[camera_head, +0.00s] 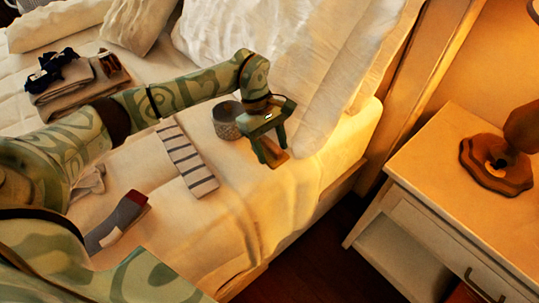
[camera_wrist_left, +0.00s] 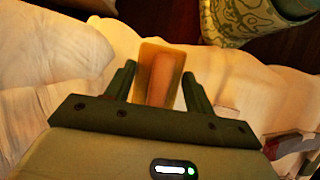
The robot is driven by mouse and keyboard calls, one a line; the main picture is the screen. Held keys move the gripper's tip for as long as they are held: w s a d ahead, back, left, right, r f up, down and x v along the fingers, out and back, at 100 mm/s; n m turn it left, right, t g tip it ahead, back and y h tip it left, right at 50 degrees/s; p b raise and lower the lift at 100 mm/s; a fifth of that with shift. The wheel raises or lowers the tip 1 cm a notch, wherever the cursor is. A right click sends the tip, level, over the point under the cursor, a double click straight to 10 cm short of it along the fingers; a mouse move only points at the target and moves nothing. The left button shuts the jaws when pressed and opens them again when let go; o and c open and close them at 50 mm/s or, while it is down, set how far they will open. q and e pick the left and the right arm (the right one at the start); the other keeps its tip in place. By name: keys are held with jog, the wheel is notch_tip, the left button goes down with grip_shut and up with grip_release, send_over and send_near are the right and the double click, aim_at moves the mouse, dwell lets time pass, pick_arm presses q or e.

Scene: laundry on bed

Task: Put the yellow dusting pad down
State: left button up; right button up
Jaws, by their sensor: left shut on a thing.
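The yellow dusting pad (camera_head: 275,158) is between the fingers of my left gripper (camera_head: 270,151), near the bed's (camera_head: 240,205) right-hand edge. In the left wrist view the pad (camera_wrist_left: 161,70) shows as a yellow rectangle with a brownish middle, and the left gripper (camera_wrist_left: 160,83) has a finger on each side of it. The gripper is shut on the pad and points down. I cannot tell whether the pad touches the bedding. My right gripper is not in view.
A grey round container (camera_head: 226,120) stands just left of the gripper. A striped cloth (camera_head: 187,160) and a grey-and-red sock (camera_head: 118,220) lie on the bed. White pillows (camera_head: 300,60) are behind. A wooden nightstand (camera_head: 450,180) with a lamp base (camera_head: 492,165) stands right, across a gap.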

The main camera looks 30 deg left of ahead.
aim_at(268, 147)
pick_arm(q)
jog(key=a+f, duration=0.1)
jog(key=w+f+b, duration=0.1)
jog(key=shift+w+a+f, duration=0.2)
jog(key=shift+a+f, duration=0.2)
notch_tip(268, 147, down, 4)
jog(key=shift+w+a+r+b, duration=0.15)
jog(key=shift+b, duration=0.8)
jog(key=shift+r, duration=0.2)
jog(key=shift+f, duration=0.15)
jog(key=o, duration=0.9)
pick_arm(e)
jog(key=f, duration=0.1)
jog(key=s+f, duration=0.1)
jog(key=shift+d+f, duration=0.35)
